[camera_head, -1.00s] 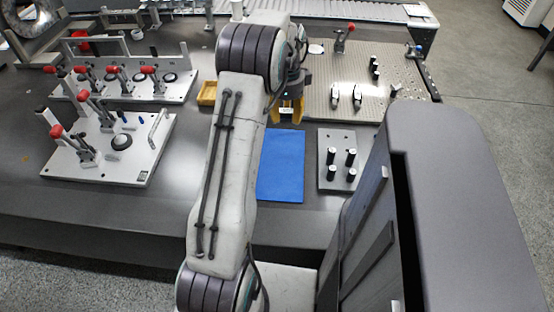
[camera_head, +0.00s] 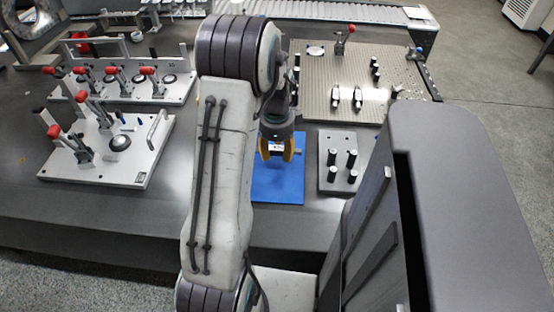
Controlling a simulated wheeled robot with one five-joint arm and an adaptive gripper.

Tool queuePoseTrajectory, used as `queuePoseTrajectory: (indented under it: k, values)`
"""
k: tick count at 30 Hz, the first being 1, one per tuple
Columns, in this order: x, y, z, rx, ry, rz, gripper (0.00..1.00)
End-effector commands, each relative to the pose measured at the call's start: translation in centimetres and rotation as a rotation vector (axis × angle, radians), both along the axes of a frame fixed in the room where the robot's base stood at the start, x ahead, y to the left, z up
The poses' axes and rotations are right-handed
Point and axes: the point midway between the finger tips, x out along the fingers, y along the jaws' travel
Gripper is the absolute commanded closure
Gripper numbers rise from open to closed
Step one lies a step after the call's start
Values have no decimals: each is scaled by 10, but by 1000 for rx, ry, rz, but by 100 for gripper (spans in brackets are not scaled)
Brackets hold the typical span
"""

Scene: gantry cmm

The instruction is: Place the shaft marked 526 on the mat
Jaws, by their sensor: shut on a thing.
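The blue mat (camera_head: 285,187) lies flat on the dark bench, its left part hidden behind my arm. My gripper (camera_head: 279,152) has yellow fingers and points down over the upper part of the mat. It is shut on a small shaft (camera_head: 277,147), of which a pale label-like patch shows between the fingers. The marking is too small to read. I cannot tell whether the shaft touches the mat or hangs above it.
Right of the mat stands a grey plate (camera_head: 327,180) with several dark pegs. Behind is a perforated plate (camera_head: 315,100) with dark parts on it. White clamp fixtures (camera_head: 140,172) with red handles stand at left. The mat's lower part is clear.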

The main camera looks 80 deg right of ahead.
Motion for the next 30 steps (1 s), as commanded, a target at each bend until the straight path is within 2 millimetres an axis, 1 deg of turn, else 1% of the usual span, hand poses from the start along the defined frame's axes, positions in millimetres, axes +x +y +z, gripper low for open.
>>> queuePoseTrajectory:
  k: [6, 9, 24, 25, 30]
  values:
    - [0, 0, -26, 3, 0, 0, 94]
    - [0, 0, -33, 2, 0, 0, 94]
    - [0, 0, -39, 1, 0, 0, 94]
    - [0, 0, -39, 3, 0, 0, 54]
    - [0, 0, -39, 3, 0, 0, 39]
